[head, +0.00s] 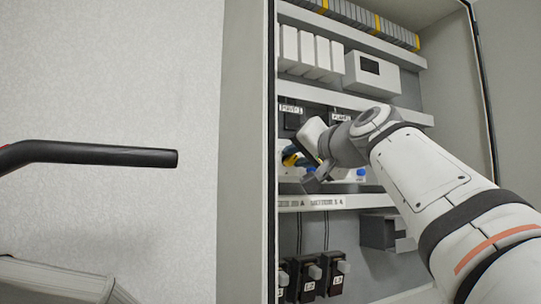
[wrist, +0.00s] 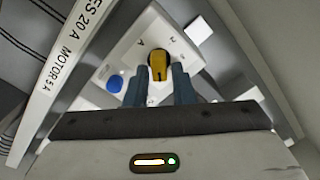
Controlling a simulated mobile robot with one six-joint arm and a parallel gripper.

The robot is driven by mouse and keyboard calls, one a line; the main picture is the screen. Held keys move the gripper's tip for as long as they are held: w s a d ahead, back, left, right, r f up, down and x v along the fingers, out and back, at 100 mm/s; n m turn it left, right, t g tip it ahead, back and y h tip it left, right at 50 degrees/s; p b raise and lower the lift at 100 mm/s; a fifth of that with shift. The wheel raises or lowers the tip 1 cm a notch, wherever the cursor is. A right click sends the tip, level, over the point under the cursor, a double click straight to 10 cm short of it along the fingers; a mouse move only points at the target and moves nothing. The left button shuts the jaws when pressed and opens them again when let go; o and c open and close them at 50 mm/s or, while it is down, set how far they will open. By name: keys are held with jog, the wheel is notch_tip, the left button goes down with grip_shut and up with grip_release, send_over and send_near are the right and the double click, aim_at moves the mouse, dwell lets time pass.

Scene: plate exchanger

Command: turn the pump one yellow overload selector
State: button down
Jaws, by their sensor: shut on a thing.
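The yellow selector (wrist: 158,68) shows in the wrist view, a yellow and black knob on a white overload unit (wrist: 125,54). My gripper (wrist: 159,78) has its two blue-grey fingers on either side of the knob and is shut on it. A blue round button (wrist: 114,84) sits on the same unit, left of the knob. In the head view my gripper (head: 294,158) reaches into the cabinet below the label that seems to read PUMP 1 (head: 291,109). The knob is hard to make out there, partly hidden by my wrist.
The cabinet (head: 246,150) stands open, with white modules (head: 306,53) and a white box with a dark display (head: 372,74) above. A labelled rail (head: 312,202) runs just below my gripper. Black units with white switches (head: 308,277) hang lower. A black bar (head: 95,154) juts in at left.

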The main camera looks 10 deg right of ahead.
jog(key=shift+m, duration=0.7)
jog(key=c, duration=1.4)
grip_release()
jog(key=shift+d, duration=0.1)
jog(key=shift+c, duration=0.2)
jog(key=b+v, duration=0.2)
jog(key=v, duration=0.5)
jog(key=shift+s+b, duration=0.3)
jog(key=shift+s, duration=0.05)
jog(key=shift+w+d, duration=0.1)
jog(key=shift+d, duration=0.05)
